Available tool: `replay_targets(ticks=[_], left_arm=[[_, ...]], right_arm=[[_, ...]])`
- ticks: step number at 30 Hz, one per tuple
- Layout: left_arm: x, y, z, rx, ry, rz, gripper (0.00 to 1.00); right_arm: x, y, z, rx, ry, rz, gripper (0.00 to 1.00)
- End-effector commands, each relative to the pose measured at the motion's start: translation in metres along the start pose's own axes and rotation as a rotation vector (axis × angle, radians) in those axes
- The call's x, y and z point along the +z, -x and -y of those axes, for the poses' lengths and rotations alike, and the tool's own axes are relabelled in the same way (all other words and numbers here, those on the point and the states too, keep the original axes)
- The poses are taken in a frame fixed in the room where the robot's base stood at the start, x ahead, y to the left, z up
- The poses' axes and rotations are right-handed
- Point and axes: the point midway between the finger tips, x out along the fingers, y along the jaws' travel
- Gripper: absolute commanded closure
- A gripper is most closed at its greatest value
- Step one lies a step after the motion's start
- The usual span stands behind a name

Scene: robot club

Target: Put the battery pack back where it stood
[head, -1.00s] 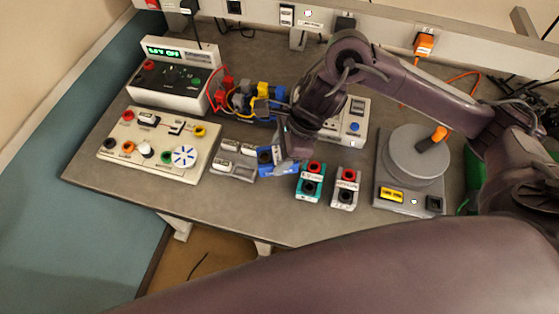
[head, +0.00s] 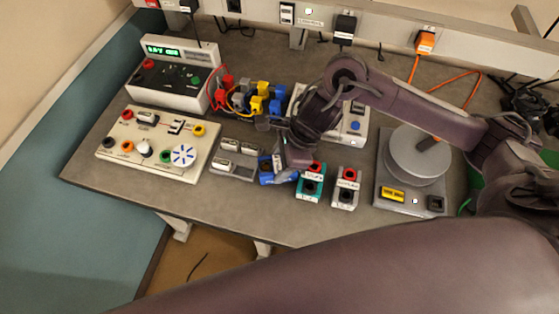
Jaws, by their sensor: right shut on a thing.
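My right gripper (head: 286,160) comes down from the right arm over the middle of the bench and is shut on a blue block, which I take to be the battery pack (head: 267,173). The gripper hides part of the block. The block is between a grey holder (head: 235,171) on its left and a teal block (head: 309,186) with red and black terminals on its right. I cannot tell whether it touches the bench. My left gripper is not in view.
A white block (head: 345,189) with red and black terminals stands right of the teal one. A cream control panel (head: 150,166) and a meter with a green display (head: 168,92) are at left. A grey round device (head: 403,199) is at right. The bench front is clear.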

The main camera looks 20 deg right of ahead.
Motion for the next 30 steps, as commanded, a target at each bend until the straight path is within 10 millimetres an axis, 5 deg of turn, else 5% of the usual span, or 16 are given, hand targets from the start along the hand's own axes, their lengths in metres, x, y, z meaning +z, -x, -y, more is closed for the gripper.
replay_targets(ticks=[9, 10, 14, 23, 30], left_arm=[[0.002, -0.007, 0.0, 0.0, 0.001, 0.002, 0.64], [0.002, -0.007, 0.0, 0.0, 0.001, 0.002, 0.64], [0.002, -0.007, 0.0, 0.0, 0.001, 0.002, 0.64], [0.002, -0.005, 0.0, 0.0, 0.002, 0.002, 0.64], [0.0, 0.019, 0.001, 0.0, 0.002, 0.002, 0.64]], right_arm=[[-0.001, -0.004, 0.0, -0.001, 0.001, 0.001, 0.86], [-0.002, -0.004, 0.0, 0.0, 0.0, 0.0, 0.45], [-0.002, -0.004, 0.0, 0.0, 0.0, 0.0, 0.28], [-0.001, -0.003, 0.0, 0.0, 0.0, 0.0, 0.27], [0.006, 0.015, 0.001, -0.001, -0.002, 0.0, 0.27]])
